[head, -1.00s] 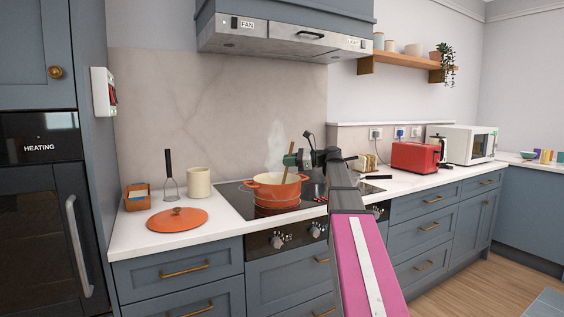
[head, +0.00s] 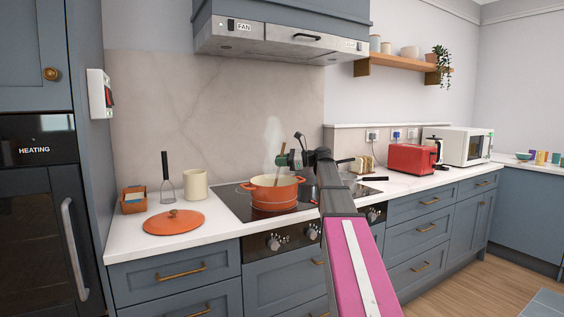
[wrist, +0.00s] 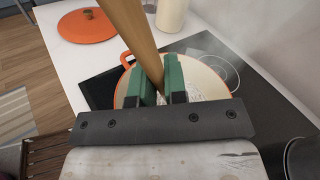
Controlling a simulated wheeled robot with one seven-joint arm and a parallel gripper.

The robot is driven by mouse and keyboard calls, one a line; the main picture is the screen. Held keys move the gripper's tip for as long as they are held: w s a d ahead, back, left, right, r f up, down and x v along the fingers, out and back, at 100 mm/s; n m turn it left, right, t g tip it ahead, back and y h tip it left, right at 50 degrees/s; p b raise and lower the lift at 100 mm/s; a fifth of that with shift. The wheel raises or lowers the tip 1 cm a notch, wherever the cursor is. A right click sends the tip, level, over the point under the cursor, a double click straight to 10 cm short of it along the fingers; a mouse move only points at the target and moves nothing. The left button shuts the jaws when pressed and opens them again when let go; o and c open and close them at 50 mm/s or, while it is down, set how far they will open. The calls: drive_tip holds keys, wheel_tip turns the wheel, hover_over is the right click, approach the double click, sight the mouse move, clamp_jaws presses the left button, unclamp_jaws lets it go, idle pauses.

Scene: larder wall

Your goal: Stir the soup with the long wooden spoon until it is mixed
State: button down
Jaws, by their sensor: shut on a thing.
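An orange pot (head: 273,193) with a cream inside stands on the black hob, and steam rises from it. My gripper (head: 284,159) is above the pot. In the wrist view its green fingers (wrist: 158,84) are shut on the long wooden spoon (wrist: 138,38). The spoon's shaft also shows in the head view (head: 280,172) and runs tilted down into the pot. The spoon's lower end is hidden behind the fingers in the wrist view. Pale soup (wrist: 198,90) shows in part inside the pot, which also appears in the wrist view (wrist: 127,62).
The orange lid (head: 174,222) lies on the counter left of the hob (head: 233,204). A cream crock (head: 195,184), a masher (head: 167,186) and a terracotta box (head: 133,199) stand behind it. A dark pan (wrist: 302,158) is right of the pot. The hood (head: 285,42) hangs above.

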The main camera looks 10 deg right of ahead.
drive_tip(key=shift+s+d, duration=0.15)
drive_tip(key=shift+s, duration=0.45)
drive_tip(key=shift+r, duration=0.1)
drive_tip(key=s+d+r, duration=0.1)
drive_tip(key=s+r, duration=0.3)
drive_tip(key=r, duration=0.6)
drive_tip(key=shift+d, duration=0.15)
idle(0.6)
drive_tip(key=shift+r, duration=0.1)
idle(0.4)
